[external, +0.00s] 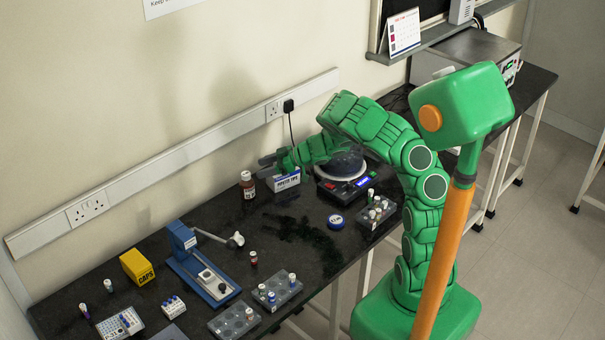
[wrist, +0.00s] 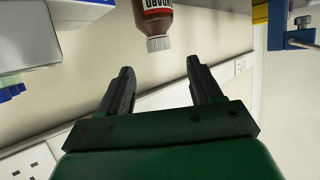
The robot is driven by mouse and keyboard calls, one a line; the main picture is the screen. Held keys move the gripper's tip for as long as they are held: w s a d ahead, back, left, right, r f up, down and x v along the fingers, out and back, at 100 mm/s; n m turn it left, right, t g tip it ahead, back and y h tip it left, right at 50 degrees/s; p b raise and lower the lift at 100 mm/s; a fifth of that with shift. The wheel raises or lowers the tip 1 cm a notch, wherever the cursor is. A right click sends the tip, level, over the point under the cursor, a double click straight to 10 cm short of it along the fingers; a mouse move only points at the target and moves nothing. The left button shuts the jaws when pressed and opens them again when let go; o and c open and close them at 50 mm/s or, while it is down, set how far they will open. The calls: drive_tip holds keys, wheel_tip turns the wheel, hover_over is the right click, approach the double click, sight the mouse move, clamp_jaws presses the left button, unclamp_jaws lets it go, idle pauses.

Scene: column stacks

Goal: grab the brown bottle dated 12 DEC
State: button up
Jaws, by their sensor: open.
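A brown bottle (external: 247,187) with a white cap and a red-and-white label stands on the dark bench near the wall. It also shows upside down at the top of the wrist view (wrist: 154,22), cap pointing down in the picture. Part of its body is cut off there, and I cannot read a date on it. My gripper (external: 268,160) is just to the right of the bottle and higher than it in the external view. In the wrist view my gripper (wrist: 163,82) is open and empty, with the bottle beyond its fingertips and apart from them.
A blue-and-white box (external: 284,181) stands right of the bottle, under my gripper. A round-topped device (external: 345,165) stands farther right. A blue stand (external: 203,276), a yellow box (external: 137,267) and vial racks (external: 277,291) occupy the left bench. The bench just left of the bottle is clear.

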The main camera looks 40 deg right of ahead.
sight(246, 174)
drive_tip(key=shift+f+x, duration=0.15)
drive_tip(key=shift+x, duration=1.85)
drive_tip(key=shift+f+x, duration=0.15)
drive_tip(key=shift+x, duration=1.85)
drive_tip(key=shift+d, duration=0.2)
clamp_jaws()
